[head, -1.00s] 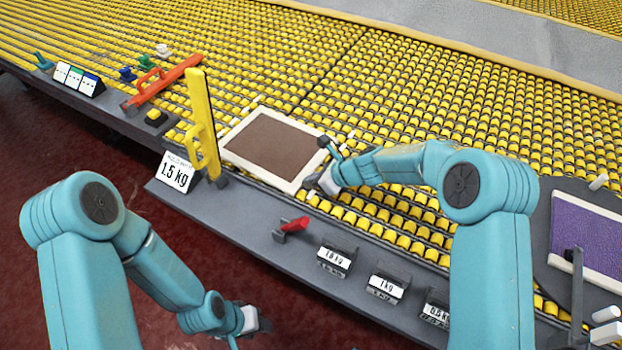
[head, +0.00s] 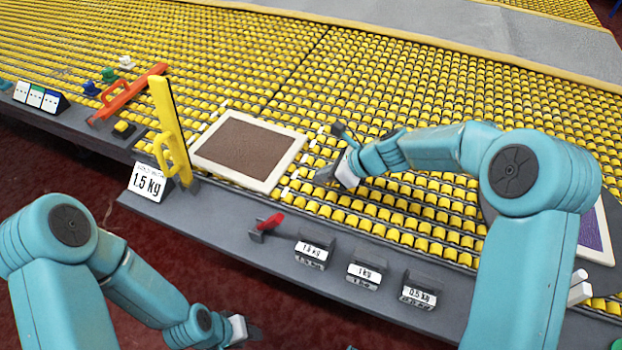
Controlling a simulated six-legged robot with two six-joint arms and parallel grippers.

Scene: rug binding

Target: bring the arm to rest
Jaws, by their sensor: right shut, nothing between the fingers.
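My right arm comes in from the right, and its gripper (head: 332,155) is over the yellow rollers, just right of the white-framed brown panel (head: 205,158). The gripper is shut and empty, apart from the panel. My left arm is folded low at the left, and its gripper (head: 254,331) is near the bottom edge, in front of the grey ledge. The left fingers are small and dark against the floor, so I cannot tell whether they are open.
A yellow upright handle (head: 170,120) and a 1.5 kg sign (head: 147,181) stand left of the panel. A red-handled piece (head: 268,224) and labelled weights (head: 365,273) line the grey ledge (head: 215,226). A purple panel (head: 592,232) is partly hidden behind my right arm.

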